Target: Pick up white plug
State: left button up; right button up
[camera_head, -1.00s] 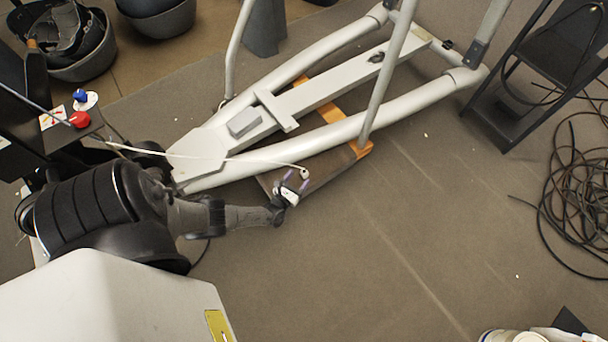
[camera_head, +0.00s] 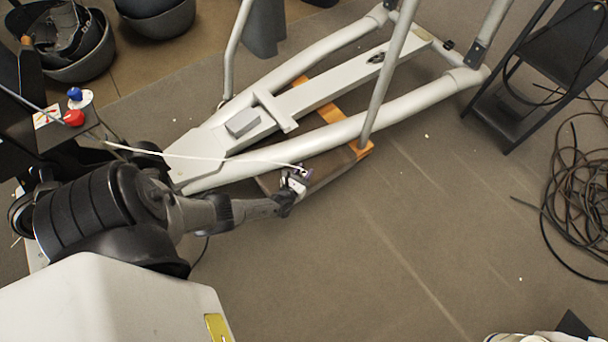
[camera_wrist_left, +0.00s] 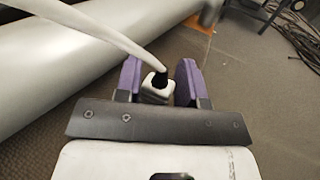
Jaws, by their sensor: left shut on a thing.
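The white plug (camera_wrist_left: 155,88) sits between the two purple fingers of my left gripper (camera_wrist_left: 158,84) in the left wrist view. Its dark top joins a white cable (camera_wrist_left: 115,38) that runs off to the upper left. In the head view my left gripper (camera_head: 297,178) is at the near side of the elliptical's frame. It is shut on the plug, which is small and mostly hidden there. The white cable (camera_head: 215,157) stretches left from it across the frame. My right gripper is not in view.
The grey elliptical frame (camera_head: 330,133) lies just beyond the gripper, with an orange-brown wooden piece (camera_head: 362,150) beside it. A black stand (camera_head: 505,105) and coiled black cables (camera_head: 580,200) are at the right. The carpet (camera_head: 390,250) at the lower middle is clear.

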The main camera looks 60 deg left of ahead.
aim_at(304, 170)
pick_arm(q)
jog(key=c, duration=0.3)
jog(key=shift+r+p, duration=0.35)
notch_tip(304, 170, up, 4)
jog(key=p, duration=0.3)
jog(key=shift+r, duration=0.1)
jog(key=w+d+r+p, duration=0.1)
jog(key=d+r+p, duration=0.5)
jog(key=d, duration=0.5)
jog(key=shift+w+d, duration=0.4)
